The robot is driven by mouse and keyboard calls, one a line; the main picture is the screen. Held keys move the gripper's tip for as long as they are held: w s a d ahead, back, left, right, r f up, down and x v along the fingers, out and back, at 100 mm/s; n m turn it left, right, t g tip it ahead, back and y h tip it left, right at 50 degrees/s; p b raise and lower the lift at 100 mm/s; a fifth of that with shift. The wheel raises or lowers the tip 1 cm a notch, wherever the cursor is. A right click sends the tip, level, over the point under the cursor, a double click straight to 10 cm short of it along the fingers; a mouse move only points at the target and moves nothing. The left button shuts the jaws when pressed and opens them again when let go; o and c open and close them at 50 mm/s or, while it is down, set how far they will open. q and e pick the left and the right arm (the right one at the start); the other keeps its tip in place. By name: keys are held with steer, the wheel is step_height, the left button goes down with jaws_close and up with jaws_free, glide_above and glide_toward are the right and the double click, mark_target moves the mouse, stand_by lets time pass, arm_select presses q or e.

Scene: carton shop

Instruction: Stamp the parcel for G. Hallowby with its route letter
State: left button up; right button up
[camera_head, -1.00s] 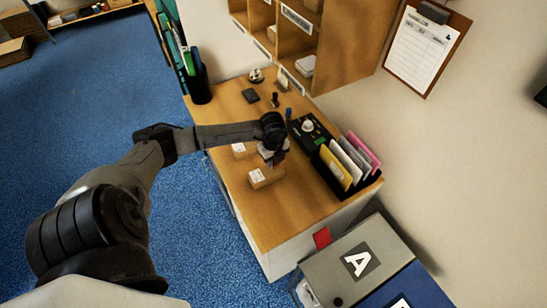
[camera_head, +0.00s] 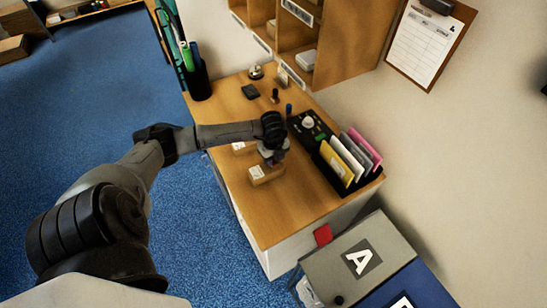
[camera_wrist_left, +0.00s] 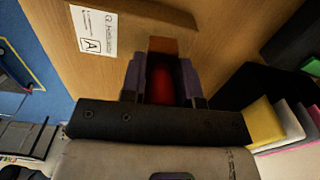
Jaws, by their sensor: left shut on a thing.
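My left gripper (camera_head: 273,160) is over the desk beside the nearer small brown parcel (camera_head: 268,179). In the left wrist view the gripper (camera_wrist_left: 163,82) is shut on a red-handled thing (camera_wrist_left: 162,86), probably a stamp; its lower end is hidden. A parcel with a white label (camera_wrist_left: 93,31) lies just beyond the fingers. The label has a line of writing too small to read surely and a boxed letter A. A second parcel (camera_head: 240,149) lies behind, partly hidden by my arm. I cannot tell whether the held thing touches the parcel. My right gripper is not in view.
A black sorter with coloured envelopes (camera_head: 340,164) and a black device (camera_head: 309,128) stand on the desk's right side. Two small upright things (camera_head: 275,96) and a bell (camera_head: 256,71) are behind. The desk's near part is clear.

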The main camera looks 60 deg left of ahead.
arm_select(q)
steer(key=shift+f+b, duration=0.3)
steer(key=shift+f, duration=0.2)
stand_by(0.4)
steer(key=shift+f, duration=0.1)
stand_by(0.9)
steer(key=shift+r+p, duration=0.7)
steer(key=shift+r, duration=0.05)
step_height(320, 180, up, 6)
steer(key=p, duration=0.4)
steer(key=shift+f, duration=0.2)
